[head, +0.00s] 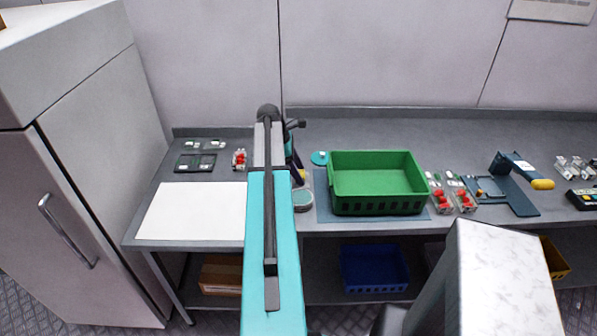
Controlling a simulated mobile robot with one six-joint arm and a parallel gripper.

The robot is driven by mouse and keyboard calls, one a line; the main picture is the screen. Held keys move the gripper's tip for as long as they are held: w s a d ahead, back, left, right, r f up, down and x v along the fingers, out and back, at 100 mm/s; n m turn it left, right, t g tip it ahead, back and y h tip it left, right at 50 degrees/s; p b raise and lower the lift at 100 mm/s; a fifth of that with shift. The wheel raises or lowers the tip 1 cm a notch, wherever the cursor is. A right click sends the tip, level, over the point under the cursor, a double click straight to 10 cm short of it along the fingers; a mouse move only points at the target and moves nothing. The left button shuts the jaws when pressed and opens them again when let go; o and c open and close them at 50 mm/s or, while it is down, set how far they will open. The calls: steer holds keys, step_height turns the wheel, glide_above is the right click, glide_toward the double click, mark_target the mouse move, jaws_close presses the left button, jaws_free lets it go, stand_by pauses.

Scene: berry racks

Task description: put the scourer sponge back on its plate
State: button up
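My gripper (296,168) is at the back of the table, mostly hidden behind my own arm. I cannot see whether its fingers are open or shut. A small yellow patch (301,175) shows right at the gripper; it may be the scourer sponge, but it is too small and covered to be sure, and I cannot tell whether it is held.
A green crate (380,207) stands on a blue mat (323,208). A white board (190,212) lies at left. Berry punnets (464,202) and a blue device (515,190) are at right.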

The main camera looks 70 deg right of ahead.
steer(key=shift+r, duration=0.2)
steer(key=b+v, duration=0.3)
steer(key=v, duration=0.9)
steer(key=shift+b, duration=0.3)
stand_by(0.7)
